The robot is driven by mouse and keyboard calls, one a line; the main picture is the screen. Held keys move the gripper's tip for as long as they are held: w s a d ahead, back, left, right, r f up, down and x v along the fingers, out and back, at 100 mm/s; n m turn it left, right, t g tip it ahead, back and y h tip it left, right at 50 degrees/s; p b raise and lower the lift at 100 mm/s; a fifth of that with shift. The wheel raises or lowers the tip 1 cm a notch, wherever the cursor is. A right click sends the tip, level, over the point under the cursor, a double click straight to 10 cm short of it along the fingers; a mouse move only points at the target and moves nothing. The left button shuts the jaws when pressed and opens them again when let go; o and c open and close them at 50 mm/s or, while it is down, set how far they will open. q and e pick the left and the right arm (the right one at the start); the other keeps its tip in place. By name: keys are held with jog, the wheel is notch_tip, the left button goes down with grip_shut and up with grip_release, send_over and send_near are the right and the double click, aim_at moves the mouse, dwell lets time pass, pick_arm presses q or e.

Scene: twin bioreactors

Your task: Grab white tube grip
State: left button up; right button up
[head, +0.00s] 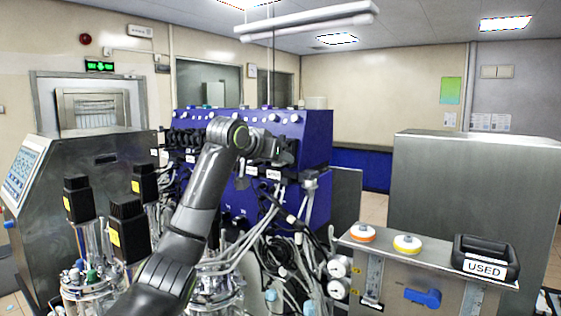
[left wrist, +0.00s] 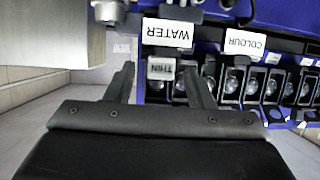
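My left gripper (head: 288,156) is held up at the front of the blue bioreactor unit (head: 310,130). Nothing is clearly held. White tubes (head: 278,192) hang below the gripper in the head view, and a pale tube connector (head: 310,184) stands to its right. I cannot tell which part is the white tube grip. My right gripper is not in view.
Loose tubes and cables crowd below. Black-topped vessels (head: 128,230) stand left. A steel panel (head: 425,270) holds a black USED tray (head: 488,250) at right.

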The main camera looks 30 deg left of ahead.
pick_arm(q)
jog(key=c, duration=1)
